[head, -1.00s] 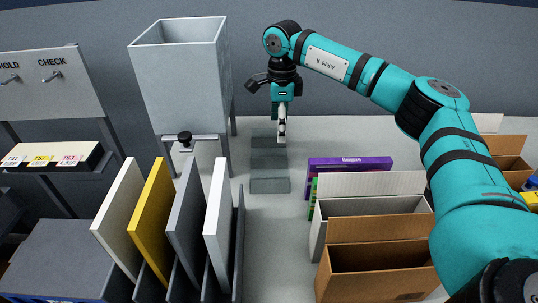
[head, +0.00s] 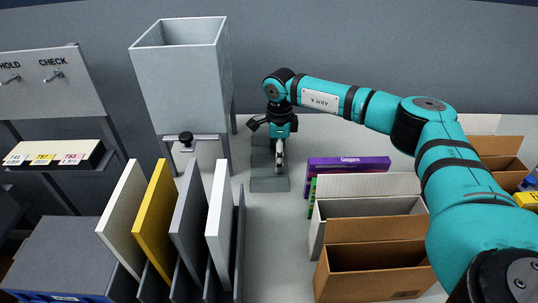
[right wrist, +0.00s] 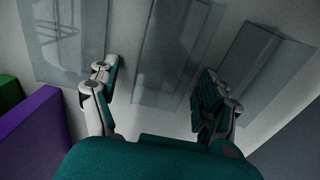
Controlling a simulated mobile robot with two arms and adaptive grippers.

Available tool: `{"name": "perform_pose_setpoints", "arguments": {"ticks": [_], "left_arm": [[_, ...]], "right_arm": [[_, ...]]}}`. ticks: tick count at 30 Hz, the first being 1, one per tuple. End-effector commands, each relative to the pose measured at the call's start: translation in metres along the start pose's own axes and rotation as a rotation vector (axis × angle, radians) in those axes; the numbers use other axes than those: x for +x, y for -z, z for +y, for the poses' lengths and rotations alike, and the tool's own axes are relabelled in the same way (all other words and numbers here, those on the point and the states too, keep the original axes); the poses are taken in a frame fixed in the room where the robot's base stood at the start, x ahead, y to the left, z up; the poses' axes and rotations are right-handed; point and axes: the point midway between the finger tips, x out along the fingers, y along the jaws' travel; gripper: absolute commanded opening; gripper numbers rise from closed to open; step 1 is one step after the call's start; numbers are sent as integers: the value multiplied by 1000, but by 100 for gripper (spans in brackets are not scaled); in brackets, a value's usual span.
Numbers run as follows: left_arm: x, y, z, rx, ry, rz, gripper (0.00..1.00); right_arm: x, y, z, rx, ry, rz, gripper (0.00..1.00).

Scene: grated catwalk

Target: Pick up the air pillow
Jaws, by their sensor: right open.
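Three flat, clear grey-blue air pillows lie in a row on the pale tabletop: a near one (head: 268,185), a middle one (head: 262,161) and a far one, partly hidden by my gripper. In the right wrist view they show as translucent sheets at left (right wrist: 65,40), centre (right wrist: 178,45) and right (right wrist: 262,62). My right gripper (head: 279,160) points down above the row. Its open fingers (right wrist: 155,78) stand either side of the middle pillow, with nothing between them; contact cannot be told. My left gripper is not in view.
A grey hopper (head: 180,80) stands left of the pillows. Upright panels in a rack (head: 190,215) stand at front left. A purple box (head: 348,163) and open cartons (head: 375,258) stand to the right. A clear strip of table runs between.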

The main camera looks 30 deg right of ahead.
Motion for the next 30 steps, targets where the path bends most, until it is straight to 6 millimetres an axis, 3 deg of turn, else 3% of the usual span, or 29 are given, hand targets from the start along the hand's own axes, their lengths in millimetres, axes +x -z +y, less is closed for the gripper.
{"name": "perform_pose_setpoints", "arguments": {"ticks": [2, 11, 22, 30], "left_arm": [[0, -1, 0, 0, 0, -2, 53], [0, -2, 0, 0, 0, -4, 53], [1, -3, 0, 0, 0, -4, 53], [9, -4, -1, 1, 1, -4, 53]], "right_arm": [[0, 0, 0, 0, 0, 0, 78], [0, 0, 0, -1, 0, 0, 39], [-7, -1, 0, -1, 1, -1, 39], [-56, -1, -1, -2, 4, -3, 39]]}}
